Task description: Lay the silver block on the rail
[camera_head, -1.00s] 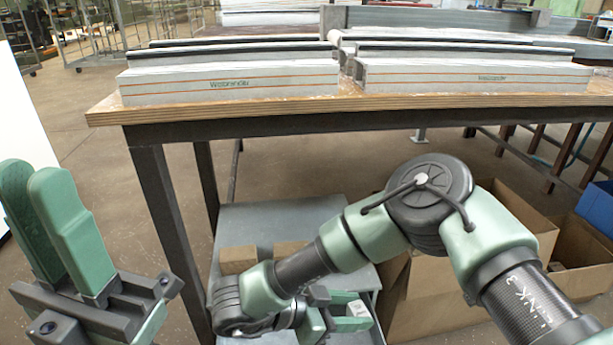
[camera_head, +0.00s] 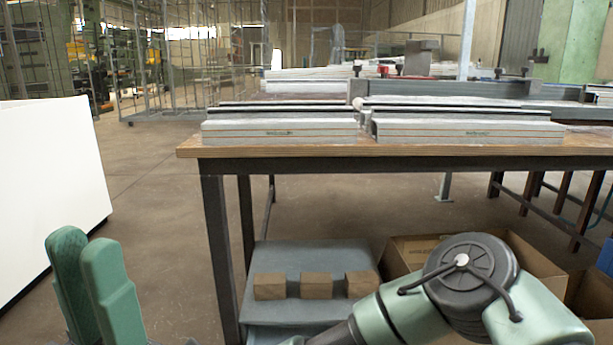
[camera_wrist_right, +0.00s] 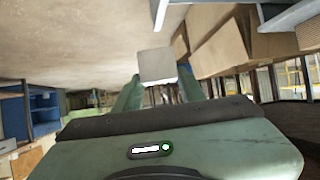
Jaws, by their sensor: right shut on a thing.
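The silver block (camera_wrist_right: 157,66) sits between the green fingers of my right gripper (camera_wrist_right: 158,90) in the right wrist view; the gripper is shut on it. In the head view, that gripper and block are out of sight below the frame. Two long pale rails with orange stripes, a left one (camera_head: 280,133) and a right one (camera_head: 470,133), lie end to end along the bench's front edge, with a narrow gap between them. I cannot tell which is the task's rail. My left gripper (camera_head: 88,245) is open and empty at lower left, far from the bench.
The wooden bench top (camera_head: 400,151) has dark legs. Below it, a grey shelf (camera_head: 310,250) holds three brown blocks (camera_head: 316,286). Cardboard boxes (camera_head: 530,262) stand at lower right. A white panel (camera_head: 50,190) stands at left. Floor between panel and bench is clear.

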